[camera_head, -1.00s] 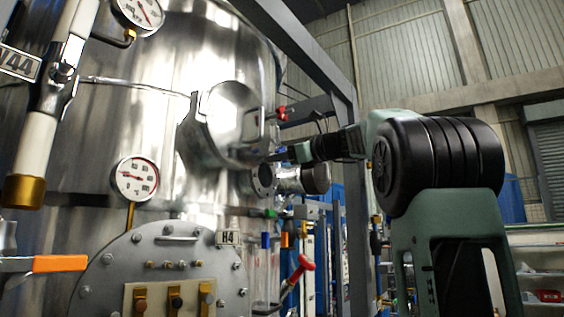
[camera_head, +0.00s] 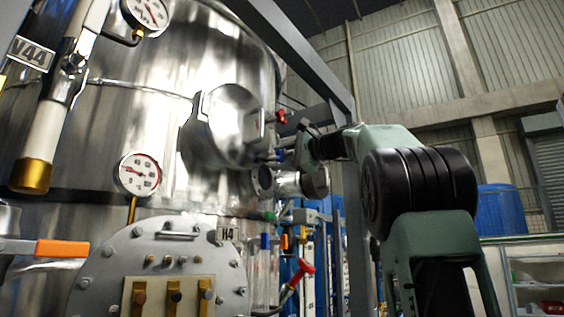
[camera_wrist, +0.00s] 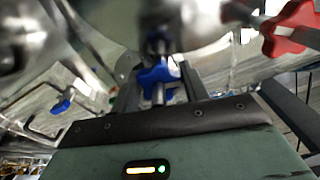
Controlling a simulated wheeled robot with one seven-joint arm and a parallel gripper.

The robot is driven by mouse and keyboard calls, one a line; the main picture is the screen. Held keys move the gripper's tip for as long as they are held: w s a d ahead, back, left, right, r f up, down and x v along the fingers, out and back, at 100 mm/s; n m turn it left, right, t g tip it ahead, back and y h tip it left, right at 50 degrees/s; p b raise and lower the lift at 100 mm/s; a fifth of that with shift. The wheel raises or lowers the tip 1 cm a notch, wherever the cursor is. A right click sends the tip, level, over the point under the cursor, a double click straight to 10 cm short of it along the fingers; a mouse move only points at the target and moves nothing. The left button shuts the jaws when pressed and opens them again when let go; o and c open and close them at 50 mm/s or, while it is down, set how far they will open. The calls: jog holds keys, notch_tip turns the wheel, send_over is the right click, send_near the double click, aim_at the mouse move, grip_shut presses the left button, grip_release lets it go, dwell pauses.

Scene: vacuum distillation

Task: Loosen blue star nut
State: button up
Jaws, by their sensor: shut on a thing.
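The blue star nut (camera_wrist: 157,74) sits between the two fingers of my gripper (camera_wrist: 163,82) in the wrist view, with a threaded rod at its middle. My gripper is shut on it, at the rim of the tank's round hatch. In the head view the blue nut (camera_head: 279,155) is a small patch at the lower right of the round hatch (camera_head: 232,125), with my gripper (camera_head: 287,153) reaching in from the right. A second blue star nut (camera_wrist: 61,106) shows at the left of the wrist view.
A red star nut (camera_wrist: 291,27) is close at upper right in the wrist view, and above my gripper in the head view (camera_head: 281,117). A flanged pipe (camera_head: 287,184) lies just below. A grey frame beam (camera_head: 300,50) runs overhead.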

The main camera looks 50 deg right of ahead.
jog(key=n+b, duration=0.1)
jog(key=n, duration=0.3)
jog(key=shift+f+n, duration=0.15)
jog(key=shift+n, duration=0.15)
jog(key=n+b, duration=0.1)
jog(key=n, duration=0.2)
jog(key=shift+n, duration=0.3)
jog(key=n+b, duration=0.1)
jog(key=n, duration=0.3)
jog(key=shift+n, duration=0.3)
jog(key=n+b, duration=0.1)
jog(key=n, duration=0.2)
jog(key=shift+n, duration=0.3)
jog(key=n+b, duration=0.1)
jog(key=n, duration=0.2)
jog(key=shift+n, duration=0.3)
jog(key=n+b, duration=0.1)
jog(key=n, duration=0.3)
jog(key=shift+n, duration=0.3)
jog(key=n+b, duration=0.1)
jog(key=n, duration=0.3)
jog(key=shift+a, duration=0.1)
jog(key=shift+n, duration=2.1)
